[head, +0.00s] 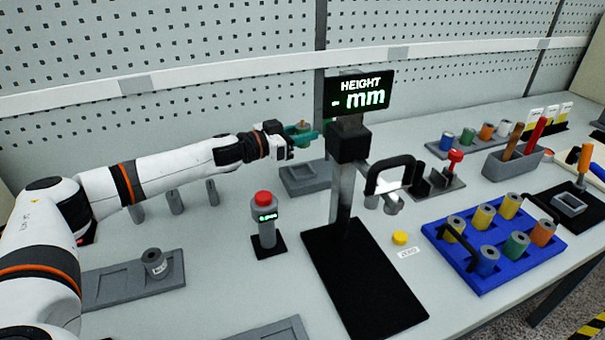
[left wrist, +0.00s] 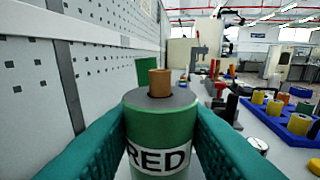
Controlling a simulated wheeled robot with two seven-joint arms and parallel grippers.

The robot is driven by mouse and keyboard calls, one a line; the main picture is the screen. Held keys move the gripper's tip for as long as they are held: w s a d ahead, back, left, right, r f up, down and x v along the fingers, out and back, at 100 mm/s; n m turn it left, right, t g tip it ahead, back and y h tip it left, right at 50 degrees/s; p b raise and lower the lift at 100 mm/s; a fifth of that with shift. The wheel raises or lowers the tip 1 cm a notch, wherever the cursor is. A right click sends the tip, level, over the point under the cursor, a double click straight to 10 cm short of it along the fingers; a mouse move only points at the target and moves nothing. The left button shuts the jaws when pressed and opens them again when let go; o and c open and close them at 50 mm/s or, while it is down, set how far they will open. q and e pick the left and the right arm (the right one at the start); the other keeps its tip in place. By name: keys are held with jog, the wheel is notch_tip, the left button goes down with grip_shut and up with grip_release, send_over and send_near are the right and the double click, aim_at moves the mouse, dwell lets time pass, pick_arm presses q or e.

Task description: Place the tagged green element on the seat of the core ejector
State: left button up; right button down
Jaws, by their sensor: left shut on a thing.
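My left gripper (head: 303,134), with teal fingers, is shut on a green element (left wrist: 160,125) and holds it raised near the back wall, left of the height gauge. In the left wrist view, the element is upright between the fingers (left wrist: 150,140). It has a white tag reading "RED" and a brown core standing out of its grey top. In the head view, the element is small and partly hidden by the fingers. A small fixture with a red knob (head: 455,156) stands right of the gauge; I cannot tell whether it is the core ejector. My right gripper is not in view.
The height gauge (head: 349,142), its display showing "- mm", stands mid-table on a black base. A red-topped button post (head: 264,215) is left of it. A blue tray (head: 480,284) holds several coloured elements. A grey tray (head: 108,290) holds a grey cylinder (head: 154,263).

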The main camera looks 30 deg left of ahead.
pick_arm(q)
jog(key=b, duration=0.1)
send_over(302, 174)
notch_tip(302, 174, down, 5)
notch_tip(302, 174, down, 4)
jog(key=shift+r+b, duration=0.15)
jog(key=shift+b, duration=0.35)
jog(key=o, duration=1)
jog(key=shift+c, duration=0.2)
jog(key=b+v, duration=0.1)
jog(key=v, duration=0.5)
jog(key=shift+s+a, duration=0.2)
jog(key=shift+s, duration=0.05)
jog(key=shift+s+a+r, duration=0.1)
jog(key=shift+s+a, duration=0.05)
jog(key=shift+s, duration=0.2)
